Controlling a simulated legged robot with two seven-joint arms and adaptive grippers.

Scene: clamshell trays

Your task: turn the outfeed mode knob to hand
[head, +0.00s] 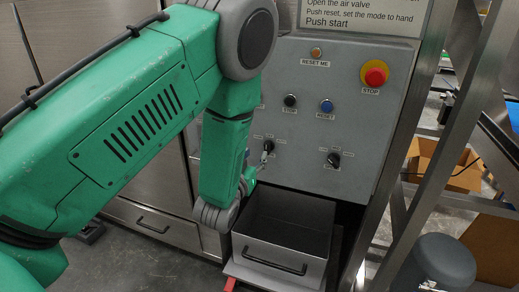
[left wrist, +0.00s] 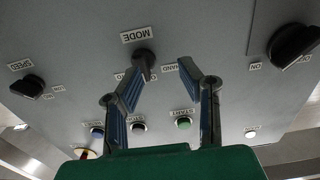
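The mode knob is a black knob under the upside-down MODE label in the left wrist view (left wrist: 144,60). In the head view it sits on the grey panel's lower part (head: 268,147), just above my left gripper (head: 262,160). My left gripper (left wrist: 161,72) is open, its two blue-padded fingers apart and pointing at the panel. The left finger in the wrist view overlaps the knob's edge; I cannot tell whether they touch. The HAND label is partly hidden by the other finger. My right gripper is not in view.
The speed knob (head: 333,159) is right of the mode knob. An on/off knob (left wrist: 294,44) is on the other side. Above are a blue reset button (head: 326,106), a black stop button (head: 290,101) and a red stop button (head: 375,74). A metal bin (head: 283,238) stands below.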

